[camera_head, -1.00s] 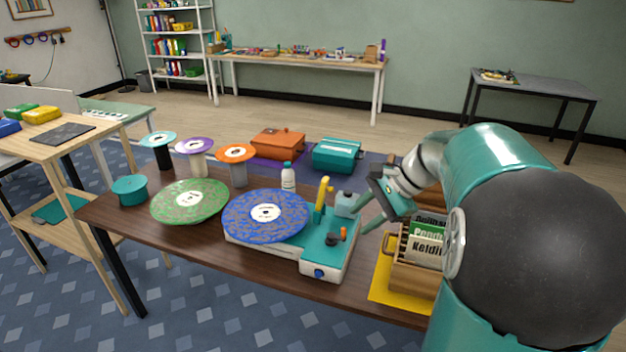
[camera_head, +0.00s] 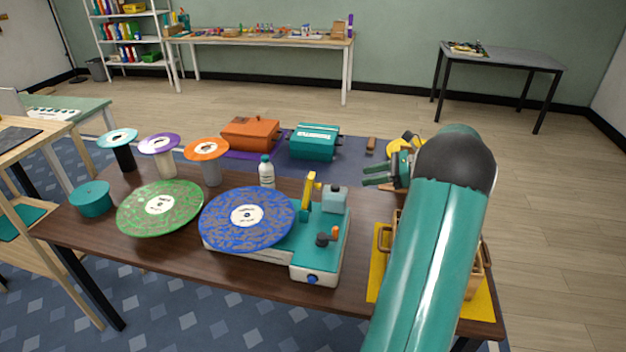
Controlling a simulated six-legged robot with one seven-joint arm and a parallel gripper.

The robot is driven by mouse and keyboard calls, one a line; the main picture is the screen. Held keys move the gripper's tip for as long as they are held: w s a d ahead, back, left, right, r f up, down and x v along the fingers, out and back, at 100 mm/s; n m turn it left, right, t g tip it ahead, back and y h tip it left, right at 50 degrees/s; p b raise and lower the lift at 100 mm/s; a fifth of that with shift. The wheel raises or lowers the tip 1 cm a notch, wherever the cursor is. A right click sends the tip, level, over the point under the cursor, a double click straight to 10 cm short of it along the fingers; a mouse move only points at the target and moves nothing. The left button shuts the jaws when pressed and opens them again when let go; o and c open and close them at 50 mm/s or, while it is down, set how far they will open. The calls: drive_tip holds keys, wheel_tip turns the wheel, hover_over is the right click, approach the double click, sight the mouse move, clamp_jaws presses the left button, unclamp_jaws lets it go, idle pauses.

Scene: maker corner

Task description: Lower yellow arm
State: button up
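The yellow arm (camera_head: 309,191) stands nearly upright on the teal and white record player (camera_head: 318,256), at the right edge of the blue record (camera_head: 248,218). The blue record with a white label lies on the player. A pale grey-blue block (camera_head: 334,200) is just right of the yellow arm. My gripper (camera_head: 374,175) is to the right of the yellow arm and apart from it, with its teal fingers pointing left. A gap shows between the fingers, and nothing is seen between them.
A green record (camera_head: 160,208) lies left of the player, and a white bottle (camera_head: 266,172) stands behind it. Small discs on stands (camera_head: 206,151) are at the back left. My arm hides most of the wooden crate (camera_head: 384,237) on the yellow mat (camera_head: 375,284).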

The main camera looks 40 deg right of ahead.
approach(320, 185)
drive_tip(key=x, duration=0.7)
drive_tip(key=shift+w+a+f, duration=0.1)
drive_tip(key=shift+w+f, duration=0.15)
drive_tip(key=shift+w, duration=0.05)
clamp_jaws()
